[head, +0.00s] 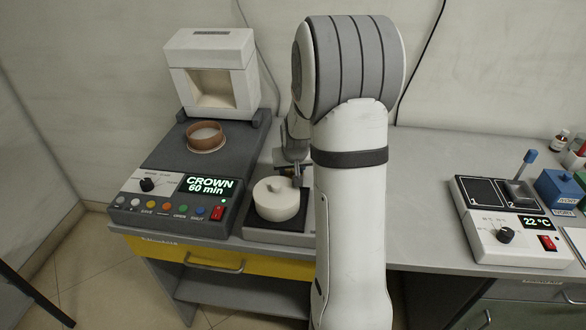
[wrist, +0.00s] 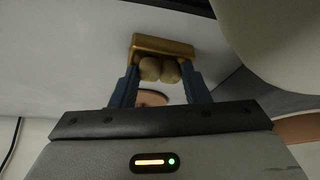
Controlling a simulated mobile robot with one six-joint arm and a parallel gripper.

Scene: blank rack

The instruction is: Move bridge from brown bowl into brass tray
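My gripper (wrist: 160,76) has its two blue fingers on either side of a tan, rounded, two-lobed piece, the bridge (wrist: 150,69). The fingers appear to touch it on both sides. The brass tray (wrist: 164,43) is a gold rectangular piece just beyond the bridge in the wrist view; I cannot tell whether they touch. In the head view, the brown bowl (head: 206,141) stands on the dark platform of the furnace, pale inside. My arm hides the brass tray and the bridge there, and only part of my wrist shows beside it.
A white round lidded pot (head: 276,205) stands on a dark plate, close to my wrist. The furnace (head: 172,185) with its "CROWN 60 min" display is at left. A heater unit (head: 513,240) reading 22 °C and a blue box (head: 556,188) are at right.

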